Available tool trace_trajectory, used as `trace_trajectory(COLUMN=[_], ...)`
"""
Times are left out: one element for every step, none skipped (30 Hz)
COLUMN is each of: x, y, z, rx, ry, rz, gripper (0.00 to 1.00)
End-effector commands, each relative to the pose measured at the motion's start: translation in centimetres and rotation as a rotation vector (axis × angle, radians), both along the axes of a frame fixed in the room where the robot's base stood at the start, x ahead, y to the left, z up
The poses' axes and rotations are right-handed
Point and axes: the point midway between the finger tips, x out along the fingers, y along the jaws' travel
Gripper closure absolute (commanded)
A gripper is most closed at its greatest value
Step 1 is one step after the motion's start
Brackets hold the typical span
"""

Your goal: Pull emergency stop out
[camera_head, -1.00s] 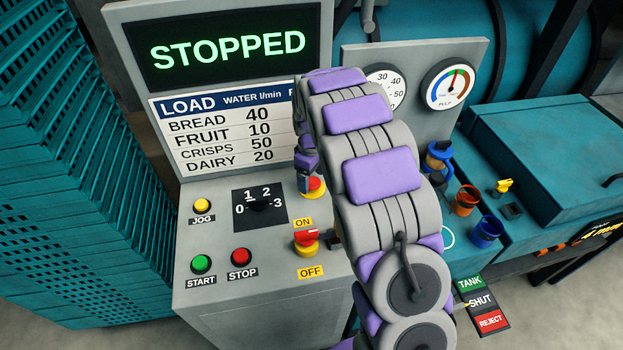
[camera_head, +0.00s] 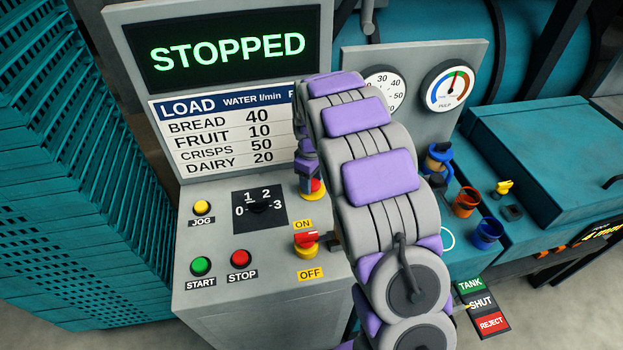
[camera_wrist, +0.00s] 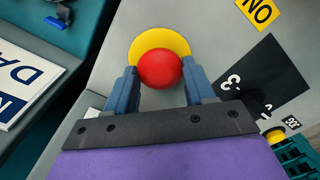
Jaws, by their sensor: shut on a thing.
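The emergency stop (camera_wrist: 160,69) is a red mushroom button on a yellow disc. In the wrist view it sits between the two blue-grey fingers of my gripper (camera_wrist: 160,78), which is shut on it. In the head view a part of the red button (camera_head: 317,187) shows on the panel, right of the selector dial. My gripper (camera_head: 308,190) is over it there, and my arm hides much of the button and the panel behind it.
The grey control panel holds a selector dial (camera_head: 258,206), a green START button (camera_head: 201,265), a red STOP button (camera_head: 240,258), a yellow JOG button (camera_head: 202,207) and a red ON/OFF switch (camera_head: 305,240). The screen (camera_head: 227,47) above reads STOPPED.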

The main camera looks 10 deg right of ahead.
Motion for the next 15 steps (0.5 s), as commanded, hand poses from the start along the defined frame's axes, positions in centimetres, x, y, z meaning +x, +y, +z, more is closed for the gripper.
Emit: trace_trajectory(x=[0.0,0.0,0.0,0.0,0.0,0.0,0.0,0.0,0.0,0.0,0.0,0.1,0.1,0.0,0.1], y=[0.0,0.0,0.0,0.0,0.0,0.0,0.0,0.0,0.0,0.0,0.0,0.0,0.0,0.0,0.0], z=[0.0,0.0,0.0,0.0,0.0,0.0,0.0,0.0,0.0,0.1,0.2,0.4,0.6,0.9,1.2], rx=[0.0,0.0,0.0,0.0,0.0,0.0,0.0,0.0,0.0,0.0,0.0,0.0,0.0,0.0,0.001], ry=[-0.001,-0.001,-0.001,-0.001,-0.001,-0.001,-0.001,-0.001,-0.001,-0.001,-0.001,-0.001,-0.001,-0.001,-0.002], rz=[0.0,0.0,0.0,0.0,0.0,0.0,0.0,0.0,0.0,0.0,0.0,0.0,0.0,0.0,-0.001], gripper=[0.8,0.83,0.86,0.89,0.92,0.96,0.99,1.0,1.0,1.0,1.0,1.0,1.0,1.0,1.0])
